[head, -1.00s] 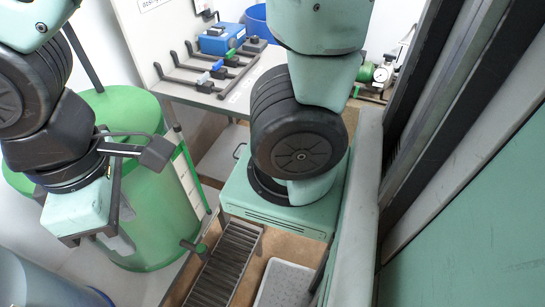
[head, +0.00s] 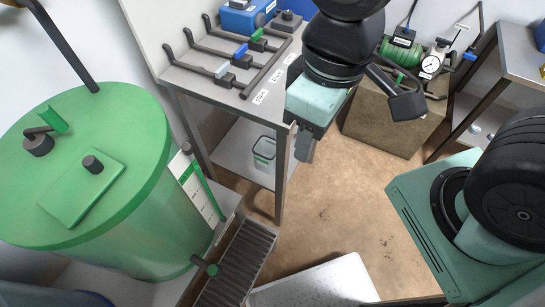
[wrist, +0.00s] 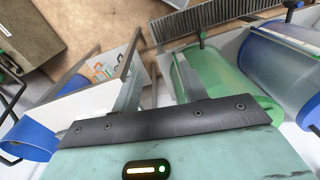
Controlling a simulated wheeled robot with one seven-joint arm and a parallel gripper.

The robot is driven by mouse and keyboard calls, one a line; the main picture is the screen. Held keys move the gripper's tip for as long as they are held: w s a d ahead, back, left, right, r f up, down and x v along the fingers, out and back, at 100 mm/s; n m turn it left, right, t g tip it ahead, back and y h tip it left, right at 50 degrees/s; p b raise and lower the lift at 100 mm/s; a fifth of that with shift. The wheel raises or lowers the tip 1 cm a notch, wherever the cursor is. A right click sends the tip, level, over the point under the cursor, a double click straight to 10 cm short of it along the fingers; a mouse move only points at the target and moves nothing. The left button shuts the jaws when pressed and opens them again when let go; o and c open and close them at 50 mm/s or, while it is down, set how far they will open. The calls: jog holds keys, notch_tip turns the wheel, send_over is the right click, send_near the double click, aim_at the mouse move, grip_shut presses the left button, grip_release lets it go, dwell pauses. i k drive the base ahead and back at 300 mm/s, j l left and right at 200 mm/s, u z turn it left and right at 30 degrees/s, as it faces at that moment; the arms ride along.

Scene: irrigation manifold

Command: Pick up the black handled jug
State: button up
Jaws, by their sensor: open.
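A small clear container with a dark rim and green on it (head: 264,152) stands on the lower shelf under the bench; it may be the black handled jug, but I cannot make out a handle. My gripper (head: 301,138) hangs at the bench's front right corner, right of that container and apart from it. In the wrist view my gripper (wrist: 157,78) has its two fingers spread with nothing between them. Small items show at the bench in the wrist view, too small to tell if the jug is among them.
The bench (head: 185,80) carries valve pipes with blue and green handles and a blue box (head: 245,18). A large green tank (head: 120,200) stands left. A brown block (head: 390,118) with a pump and gauge stands back right. A drain grate (head: 238,265) and open floor (head: 325,215) lie in front.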

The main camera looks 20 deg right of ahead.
aim_at(264, 150)
jog(key=i+l+u, duration=0.1)
jog(key=l, duration=0.5)
jog(key=i+l+u, duration=0.15)
jog(key=l, duration=0.4)
jog(key=l+u, duration=0.1)
jog(key=l, duration=0.5)
